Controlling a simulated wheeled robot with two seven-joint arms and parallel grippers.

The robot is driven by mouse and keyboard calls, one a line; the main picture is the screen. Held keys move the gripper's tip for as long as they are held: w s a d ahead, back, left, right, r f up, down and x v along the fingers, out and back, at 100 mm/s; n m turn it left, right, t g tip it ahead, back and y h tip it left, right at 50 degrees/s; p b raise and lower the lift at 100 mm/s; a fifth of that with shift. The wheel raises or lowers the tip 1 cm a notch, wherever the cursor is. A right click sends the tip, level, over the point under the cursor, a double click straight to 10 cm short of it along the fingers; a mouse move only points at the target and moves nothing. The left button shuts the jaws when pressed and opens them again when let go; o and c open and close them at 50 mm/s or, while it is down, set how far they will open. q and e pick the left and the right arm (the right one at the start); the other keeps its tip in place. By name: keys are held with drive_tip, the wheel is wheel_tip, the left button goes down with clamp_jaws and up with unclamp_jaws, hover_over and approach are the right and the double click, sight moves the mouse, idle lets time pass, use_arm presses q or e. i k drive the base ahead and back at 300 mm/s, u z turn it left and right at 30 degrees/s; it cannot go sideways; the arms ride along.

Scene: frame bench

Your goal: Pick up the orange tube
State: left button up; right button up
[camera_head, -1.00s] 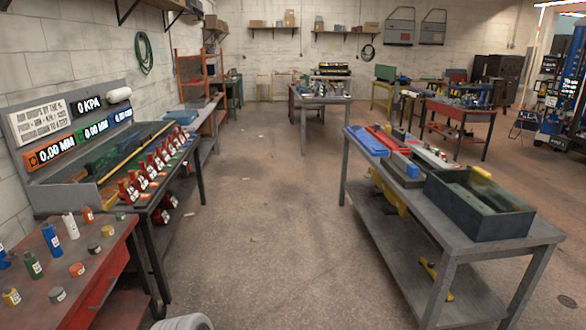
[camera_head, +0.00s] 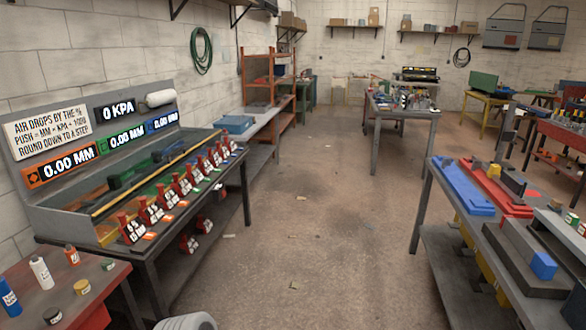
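A small upright orange-red tube (camera_head: 72,255) with a pale label stands on the dark top of the red bench (camera_head: 62,304) at the lower left. A white bottle (camera_head: 41,272) stands to its left, and a blue bottle (camera_head: 8,297) is further left at the picture edge. Low round jars stand near it: one olive-yellow (camera_head: 82,286), one dark green (camera_head: 107,264), one dark (camera_head: 52,315). Neither of my grippers shows in the head view.
A long bench (camera_head: 247,150) with gauge displays and a row of red devices stands beyond the red bench. A grey table (camera_head: 463,239) with blue and red trays is at the right.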

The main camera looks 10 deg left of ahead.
sight(72, 258)
drive_tip(key=u, duration=0.5)
drive_tip(key=i, duration=1.7)
drive_tip(key=u, duration=2.15)
drive_tip(key=i, duration=0.9)
drive_tip(key=u, duration=0.85)
